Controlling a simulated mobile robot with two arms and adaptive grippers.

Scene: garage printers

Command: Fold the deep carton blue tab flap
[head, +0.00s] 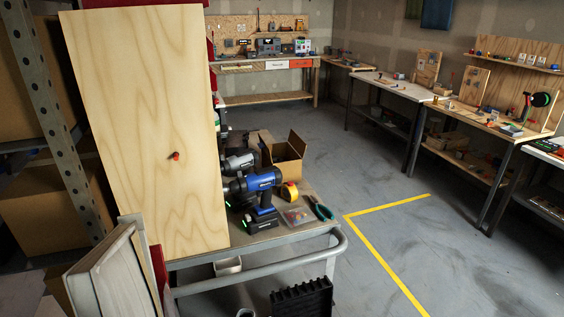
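A small brown carton (291,170) stands on a grey cart (290,231), behind the blue power tool. Its top is open and dark inside, with flaps raised at its left and right. I cannot make out a blue tab on any flap, and I cannot tell whether this is the deep carton. Its lower front is partly hidden by the tool and a tape roll. Neither of my grippers is in view.
A tall wooden panel (150,120) blocks much of the left side. The cart also holds a blue power tool (254,186), a yellow tape roll (289,194) and pliers (321,209). A black crate (303,299) sits low in front. Open floor (400,215) lies to the right, before workbenches.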

